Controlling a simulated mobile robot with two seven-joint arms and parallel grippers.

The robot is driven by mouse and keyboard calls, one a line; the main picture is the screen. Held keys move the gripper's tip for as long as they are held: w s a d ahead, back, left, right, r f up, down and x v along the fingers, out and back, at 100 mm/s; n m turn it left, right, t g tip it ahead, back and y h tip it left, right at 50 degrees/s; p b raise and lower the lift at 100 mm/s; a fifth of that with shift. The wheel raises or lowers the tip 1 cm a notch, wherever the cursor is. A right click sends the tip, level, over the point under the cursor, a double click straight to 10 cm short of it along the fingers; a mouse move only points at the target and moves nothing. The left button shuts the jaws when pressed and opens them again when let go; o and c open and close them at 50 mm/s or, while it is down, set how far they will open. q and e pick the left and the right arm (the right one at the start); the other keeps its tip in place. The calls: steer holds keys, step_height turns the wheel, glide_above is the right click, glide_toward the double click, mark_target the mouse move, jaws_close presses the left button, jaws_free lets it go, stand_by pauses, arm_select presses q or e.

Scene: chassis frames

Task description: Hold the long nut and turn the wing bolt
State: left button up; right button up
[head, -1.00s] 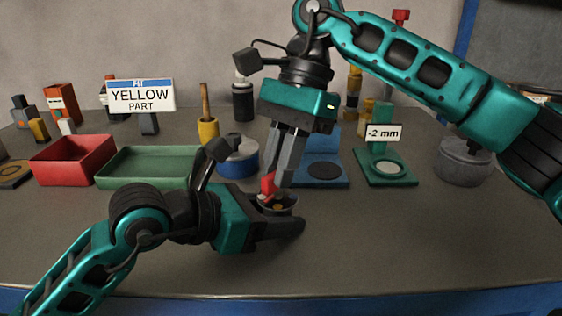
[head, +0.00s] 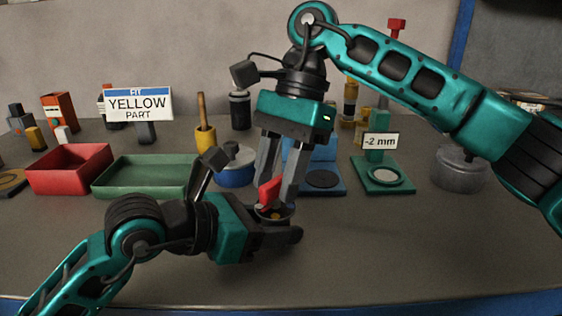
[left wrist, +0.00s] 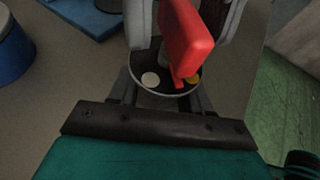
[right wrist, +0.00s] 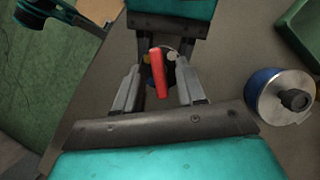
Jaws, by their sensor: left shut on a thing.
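The red wing bolt (head: 270,191) stands upright in the dark round top of the long nut (head: 262,215). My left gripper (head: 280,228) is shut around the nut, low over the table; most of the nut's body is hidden. In the left wrist view, the red wing (left wrist: 184,40) rises from the dark disc, which bears a pale dot and a yellow dot. My right gripper (head: 276,196) points down over the bolt, one finger on each side of the wing. In the right wrist view, gaps show between the wing (right wrist: 158,74) and both open fingers.
A red bin (head: 68,180), a green tray (head: 140,190) and a blue round container (head: 236,176) stand behind my left arm. A blue fixture (head: 325,192) and a green "-2 mm" stand (head: 384,188) are to the right. The front table is clear.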

steer(key=v, duration=1.2)
arm_select(q)
steer(key=o, duration=1.3)
steer(key=shift+o, duration=0.2)
